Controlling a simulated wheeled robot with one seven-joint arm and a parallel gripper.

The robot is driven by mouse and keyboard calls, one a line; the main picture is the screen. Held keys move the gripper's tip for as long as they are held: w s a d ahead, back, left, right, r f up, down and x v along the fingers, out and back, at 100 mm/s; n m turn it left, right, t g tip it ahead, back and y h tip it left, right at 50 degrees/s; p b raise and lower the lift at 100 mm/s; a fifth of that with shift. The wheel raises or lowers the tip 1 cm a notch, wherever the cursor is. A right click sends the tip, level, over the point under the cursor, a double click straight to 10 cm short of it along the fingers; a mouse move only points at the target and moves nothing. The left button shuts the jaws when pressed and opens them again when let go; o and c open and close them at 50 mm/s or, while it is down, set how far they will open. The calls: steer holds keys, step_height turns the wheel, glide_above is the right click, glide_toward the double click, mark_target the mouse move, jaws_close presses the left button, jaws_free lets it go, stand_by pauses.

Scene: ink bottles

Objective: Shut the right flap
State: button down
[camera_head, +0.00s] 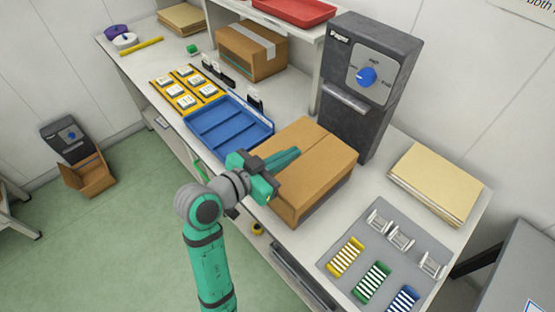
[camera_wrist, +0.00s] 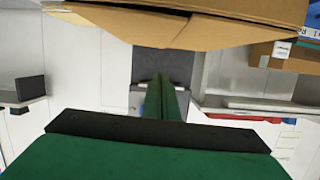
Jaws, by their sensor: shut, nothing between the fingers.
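The brown cardboard box (camera_head: 312,195) stands on the white table, in front of the grey machine. Its top panels look flat or nearly flat in the head view; I cannot tell whether the right flap lies fully down. My gripper (camera_head: 296,153) is shut and empty, reaching from the left over the box top. I cannot tell whether it touches the cardboard. In the wrist view, my shut fingers (camera_wrist: 168,84) point ahead, and cardboard (camera_wrist: 160,32) with an overlapping panel edge fills the top of the picture.
The grey machine (camera_head: 370,75) with a blue knob stands close behind the box. A blue divided tray (camera_head: 228,125) is to the left. A folder stack (camera_head: 437,183) and a grey mat (camera_head: 385,260) with racks lie to the right. Another taped box (camera_head: 250,52) stands at the back.

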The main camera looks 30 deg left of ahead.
mark_target(300, 161)
steer(key=x, duration=0.3)
steer(key=shift+w+f, duration=0.1)
steer(key=shift+w, duration=0.1)
step_height(300, 161, down, 2)
steer(key=shift+f, duration=0.2)
steer(key=shift+w+a+f, duration=0.1)
steer(key=shift+f, duration=0.7)
steer(key=shift+f+n, duration=0.3)
steer(key=shift+f, duration=0.6)
steer(key=shift+a, duration=0.1)
